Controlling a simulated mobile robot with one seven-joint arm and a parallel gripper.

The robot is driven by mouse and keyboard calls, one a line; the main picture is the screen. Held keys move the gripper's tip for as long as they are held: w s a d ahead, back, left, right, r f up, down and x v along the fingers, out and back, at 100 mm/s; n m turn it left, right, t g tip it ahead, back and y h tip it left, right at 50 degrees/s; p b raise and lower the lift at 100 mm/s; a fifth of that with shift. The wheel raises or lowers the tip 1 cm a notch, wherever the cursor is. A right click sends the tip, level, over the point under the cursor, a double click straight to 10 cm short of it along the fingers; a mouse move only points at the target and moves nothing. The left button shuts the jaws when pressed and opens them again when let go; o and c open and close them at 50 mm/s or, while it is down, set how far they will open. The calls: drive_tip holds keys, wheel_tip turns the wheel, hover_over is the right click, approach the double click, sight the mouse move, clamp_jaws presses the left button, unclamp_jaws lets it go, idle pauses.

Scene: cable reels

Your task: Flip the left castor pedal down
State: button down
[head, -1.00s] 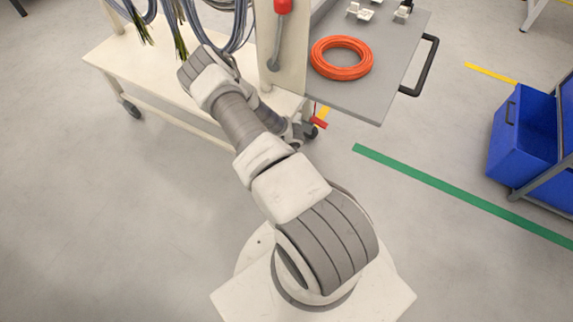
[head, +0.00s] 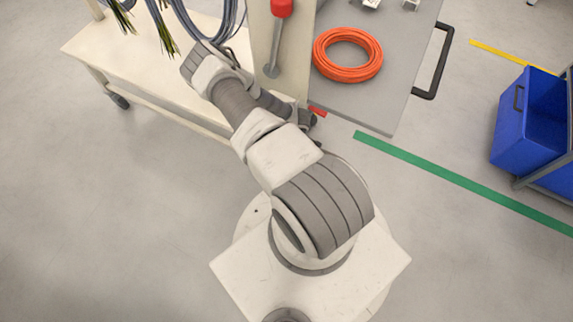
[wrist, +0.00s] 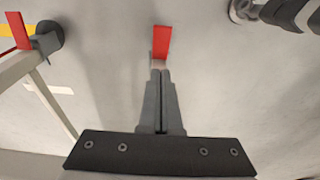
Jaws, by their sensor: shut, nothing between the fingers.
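In the wrist view a red pedal (wrist: 161,42) stands straight ahead of my gripper (wrist: 160,72). My gripper is shut and empty, with its fingertips just short of the pedal in the picture; I cannot tell whether they touch. A second red pedal (wrist: 18,30) is at the upper left, beside a dark castor wheel (wrist: 47,38). In the head view one red pedal (head: 317,111) shows by the cart's foot, partly hidden. My arm hides my gripper there. I cannot tell which pedal is the left one.
A cream cable bench (head: 85,45) stands at the left with a castor (head: 119,101) at its corner. A grey shelf (head: 385,100) holds an orange cable coil (head: 347,72) and has a black handle (head: 435,75). A blue bin (head: 507,140) stands right.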

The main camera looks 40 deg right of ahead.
drive_tip(key=f+b, duration=0.1)
drive_tip(key=f, duration=0.3)
drive_tip(key=f+b, duration=0.2)
drive_tip(key=f, duration=0.2)
drive_tip(key=f+b, duration=0.2)
drive_tip(key=f, duration=0.2)
drive_tip(key=shift+w+a+f, duration=0.2)
drive_tip(key=shift+w+f, duration=0.1)
drive_tip(key=shift+s+d+f+b, duration=0.1)
drive_tip(key=shift+s+f+b, duration=0.15)
drive_tip(key=shift+f, duration=0.3)
